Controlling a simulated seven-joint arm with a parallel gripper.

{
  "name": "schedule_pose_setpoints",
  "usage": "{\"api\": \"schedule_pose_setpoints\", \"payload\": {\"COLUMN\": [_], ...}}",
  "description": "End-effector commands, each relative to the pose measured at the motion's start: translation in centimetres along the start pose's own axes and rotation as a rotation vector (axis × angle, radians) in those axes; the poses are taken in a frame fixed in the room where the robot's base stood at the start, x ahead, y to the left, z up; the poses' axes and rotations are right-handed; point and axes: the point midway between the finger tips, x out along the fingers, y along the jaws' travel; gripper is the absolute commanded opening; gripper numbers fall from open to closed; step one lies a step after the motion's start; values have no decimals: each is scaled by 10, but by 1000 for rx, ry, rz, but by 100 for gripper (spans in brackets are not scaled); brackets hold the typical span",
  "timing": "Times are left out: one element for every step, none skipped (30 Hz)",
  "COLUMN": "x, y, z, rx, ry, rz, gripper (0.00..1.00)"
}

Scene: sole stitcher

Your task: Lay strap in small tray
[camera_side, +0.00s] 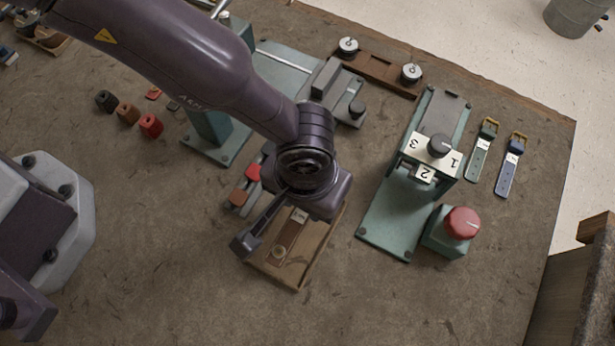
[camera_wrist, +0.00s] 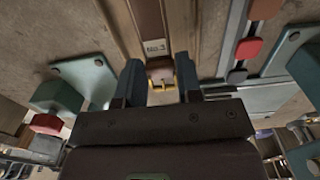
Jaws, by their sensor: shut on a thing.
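A brown strap (camera_side: 288,234) with a white label lies lengthwise over the small wooden tray (camera_side: 310,265), within its outline. I cannot tell whether it touches the tray floor. In the wrist view the strap (camera_wrist: 151,18) shows its "No.3" label and a gold buckle (camera_wrist: 162,83) at its near end. My gripper (camera_wrist: 160,85) is shut on the strap's buckle end, one finger on each side. In the side view my gripper (camera_side: 310,195) is above the tray's upper end and hides the buckle and fingertips. The tray's side walls (camera_wrist: 181,30) run beside the strap.
Two watch-like straps (camera_side: 482,150) lie farther right. The front table is clear.

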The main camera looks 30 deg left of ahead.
Motion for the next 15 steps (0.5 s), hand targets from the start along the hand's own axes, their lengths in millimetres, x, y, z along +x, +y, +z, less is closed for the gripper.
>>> {"api": "schedule_pose_setpoints", "payload": {"x": [7,13,19,23,26,30,32,33,34,34,33,33,33,33,33], "y": [3,2,2,2,2,2,2,2,2,2,2,2,2,2,2], "z": [-2,-1,-1,-1,-1,-1,-1,-1,-1,-1,-1,-1,-1,-1,-1], "rx": [0,0,-1,-1,-1,-1,-1,-1,-1,-1,-1,-1,0,0,0], "ry": [-1,-3,-3,-3,-2,-2,-2,-1,0,0,0,0,0,0,0], "rz": [-1,-4,-3,-3,-2,-1,-1,-1,0,1,1,1,1,1,0], "gripper": [6,6,6,6,6,6,6,6,6,6,6,6,6,6,6]}}
